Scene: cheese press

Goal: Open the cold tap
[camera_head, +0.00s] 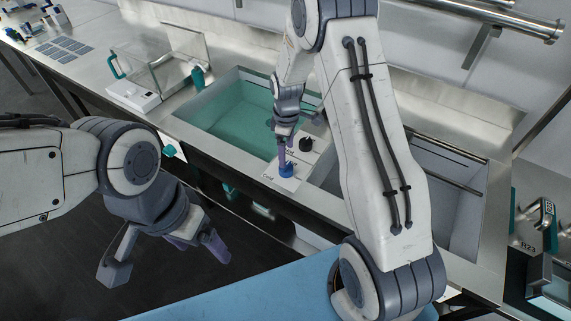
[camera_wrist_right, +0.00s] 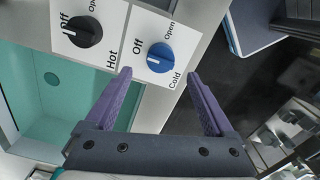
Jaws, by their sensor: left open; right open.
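The cold tap is a blue round knob (camera_head: 287,170) on a white plate at the sink's front edge. In the right wrist view the blue knob (camera_wrist_right: 160,58) has a white mark on its left side, towards "Off"; "Open" is printed above and "Cold" below right. My right gripper (camera_head: 282,151) points down by the knob. Its purple fingers (camera_wrist_right: 159,76) are open, and the knob shows between and beyond their tips; I see no contact. My left gripper (camera_head: 198,243) is open and empty, low at the left, away from the sink.
A black hot knob (camera_head: 306,143) stands beside the cold one; its plate (camera_wrist_right: 66,46) reads "Hot". A basin with a teal inside (camera_head: 228,112) lies behind left, a grey basin (camera_head: 450,185) to the right. A clear-walled box (camera_head: 165,72) stands left on the counter.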

